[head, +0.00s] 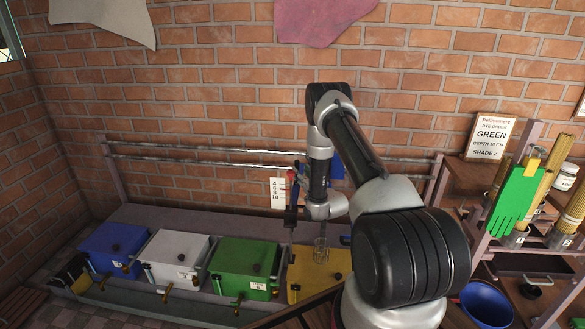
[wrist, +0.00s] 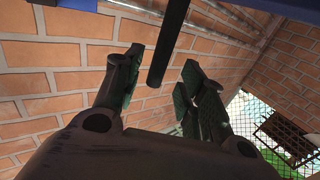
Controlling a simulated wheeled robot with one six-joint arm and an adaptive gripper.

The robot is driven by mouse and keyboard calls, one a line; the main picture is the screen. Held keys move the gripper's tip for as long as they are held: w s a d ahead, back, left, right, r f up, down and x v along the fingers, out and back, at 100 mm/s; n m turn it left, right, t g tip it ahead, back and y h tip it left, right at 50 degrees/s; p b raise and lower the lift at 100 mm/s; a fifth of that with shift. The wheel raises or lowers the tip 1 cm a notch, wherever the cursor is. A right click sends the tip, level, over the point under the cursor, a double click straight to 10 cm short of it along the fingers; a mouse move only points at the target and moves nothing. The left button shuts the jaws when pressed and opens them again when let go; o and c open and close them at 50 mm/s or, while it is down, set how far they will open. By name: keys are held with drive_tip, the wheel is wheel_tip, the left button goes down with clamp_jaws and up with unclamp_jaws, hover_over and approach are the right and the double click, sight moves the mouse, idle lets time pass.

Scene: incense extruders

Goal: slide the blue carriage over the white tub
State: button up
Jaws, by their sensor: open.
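The white tub (head: 177,255) stands in the row at the lower left, between the blue tub and the green tub. The blue carriage (head: 337,169) is at the back rails, right of the white tub, mostly hidden behind my arm. A wire frame (head: 321,250) hangs below it, above the yellow tub. My gripper (wrist: 162,60) is open in the wrist view. A dark bar (wrist: 169,42) shows between its two fingers, with visible gaps on both sides. Blue edges, likely the carriage, cross the top of that view. In the head view my arm covers most of this area.
The blue tub (head: 116,247), green tub (head: 243,267) and yellow tub (head: 316,273) share the row. Two metal rails (head: 200,152) run along the brick wall, clear to the left. An order sign (head: 490,137) reads GREEN.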

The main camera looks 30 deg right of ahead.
drive_tip(key=w, duration=0.5)
drive_tip(key=shift+w, duration=0.15)
drive_tip(key=shift+c, duration=0.2)
clamp_jaws()
